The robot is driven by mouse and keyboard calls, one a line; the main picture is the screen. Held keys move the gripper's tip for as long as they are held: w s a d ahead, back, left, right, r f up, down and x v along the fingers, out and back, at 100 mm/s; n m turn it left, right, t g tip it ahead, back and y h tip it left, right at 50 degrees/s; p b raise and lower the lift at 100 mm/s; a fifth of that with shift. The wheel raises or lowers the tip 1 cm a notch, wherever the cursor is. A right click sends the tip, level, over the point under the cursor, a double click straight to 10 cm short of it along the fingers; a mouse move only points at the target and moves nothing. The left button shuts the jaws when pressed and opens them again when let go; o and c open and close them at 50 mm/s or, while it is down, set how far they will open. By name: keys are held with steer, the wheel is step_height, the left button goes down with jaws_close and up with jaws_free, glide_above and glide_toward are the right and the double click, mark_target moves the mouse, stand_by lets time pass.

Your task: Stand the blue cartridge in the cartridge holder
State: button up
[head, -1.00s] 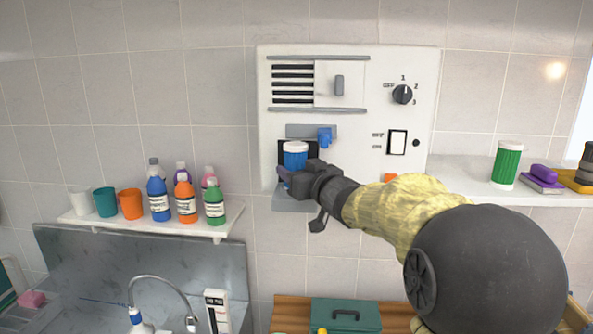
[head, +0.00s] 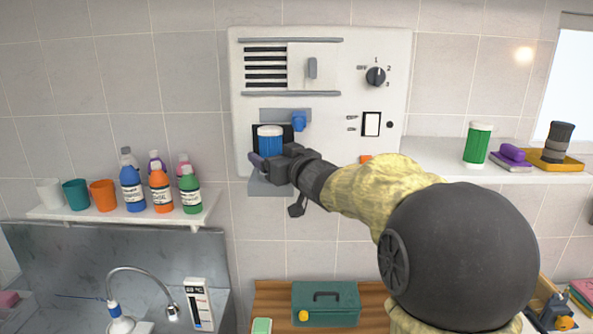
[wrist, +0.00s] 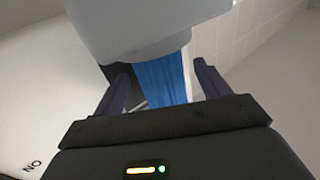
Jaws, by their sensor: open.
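The blue cartridge (head: 270,141) has a white cap and stands upright before a dark recess in the white wall panel. The cartridge holder seems to be this recess with the grey ledge (head: 258,187) below. My gripper (head: 267,164) is in front of the cartridge's lower part and hides its foot, so I cannot tell whether it rests on the ledge. In the wrist view, the ribbed blue cartridge (wrist: 163,82) lies between the two purple fingers of my gripper (wrist: 160,75). The fingers are open, with a visible gap on the right side.
A blue lever (head: 299,122) juts from the white panel (head: 350,60) close to the cartridge's right. A shelf with cups and bottles (head: 160,190) is at left. A green container (head: 477,145) stands on the right shelf. A teal toolbox (head: 325,303) sits below.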

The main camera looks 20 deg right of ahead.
steer(key=b+v, duration=0.3)
steer(key=v, duration=1.3)
steer(key=shift+s, duration=0.35)
steer(key=shift+f, duration=0.1)
step_height(320, 180, down, 19)
steer(key=w+d+m+g+h+b, duration=0.1)
steer(key=w+d+m+g+h, duration=0.1)
steer(key=m+g+h, duration=0.3)
steer(key=s+a+f+g, duration=0.3)
steer(key=s+f+g, duration=0.1)
steer(key=s+f, duration=0.3)
steer(key=s+a+f+n+g+b, duration=0.1)
steer(key=s+a+f+g, duration=0.3)
steer(key=s+f, duration=0.3)
step_height(320, 180, down, 5)
steer(key=shift+s+f+n+g, duration=0.2)
steer(key=shift+s+n+g, duration=0.15)
steer(key=shift+g, duration=0.45)
